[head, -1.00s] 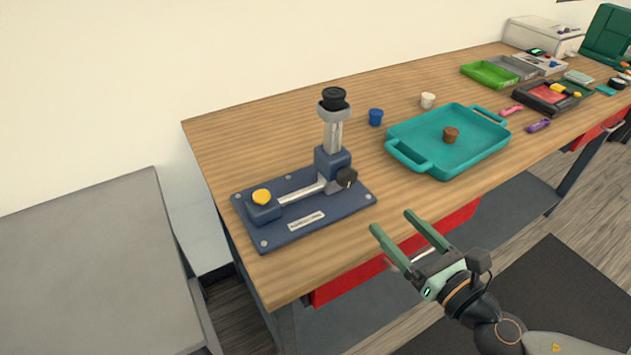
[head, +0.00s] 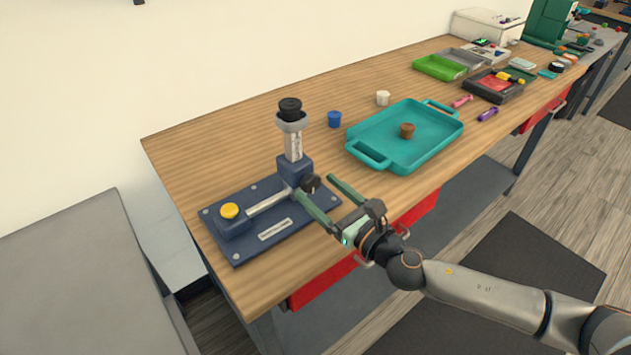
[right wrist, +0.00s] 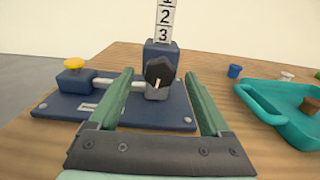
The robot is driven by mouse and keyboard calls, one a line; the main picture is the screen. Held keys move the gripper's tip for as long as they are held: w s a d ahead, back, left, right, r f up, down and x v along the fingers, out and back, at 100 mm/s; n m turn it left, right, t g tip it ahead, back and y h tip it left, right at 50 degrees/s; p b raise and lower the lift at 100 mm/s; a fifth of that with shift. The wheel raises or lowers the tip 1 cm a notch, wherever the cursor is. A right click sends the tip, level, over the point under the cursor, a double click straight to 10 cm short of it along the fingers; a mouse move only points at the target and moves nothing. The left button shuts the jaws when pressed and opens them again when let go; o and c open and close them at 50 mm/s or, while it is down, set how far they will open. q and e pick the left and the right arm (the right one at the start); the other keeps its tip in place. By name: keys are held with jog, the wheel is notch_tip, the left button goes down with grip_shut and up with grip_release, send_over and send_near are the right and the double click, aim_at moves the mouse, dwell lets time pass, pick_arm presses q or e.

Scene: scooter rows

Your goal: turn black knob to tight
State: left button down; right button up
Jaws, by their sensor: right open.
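The black knob (head: 311,184) sits on the right side of the blue block of a fixture with a blue base plate (head: 270,214). In the right wrist view the knob (right wrist: 159,72) faces me, with a pale pointer mark pointing down. My right gripper (head: 314,187) is open, its green fingers reaching toward the knob. In the right wrist view its fingers (right wrist: 163,90) lie to either side of the knob, and nothing is between them but open space. I cannot tell whether they reach the knob's depth. My left gripper is not in view.
A yellow knob (head: 229,211) is on the fixture's left end, and a black cap (head: 290,105) tops the upright scale post. A teal tray (head: 374,157) with a brown cup stands to the right. Blue (head: 334,119) and white (head: 382,98) cups stand behind.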

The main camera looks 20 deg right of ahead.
jog(key=shift+x, duration=1.1)
grip_shut()
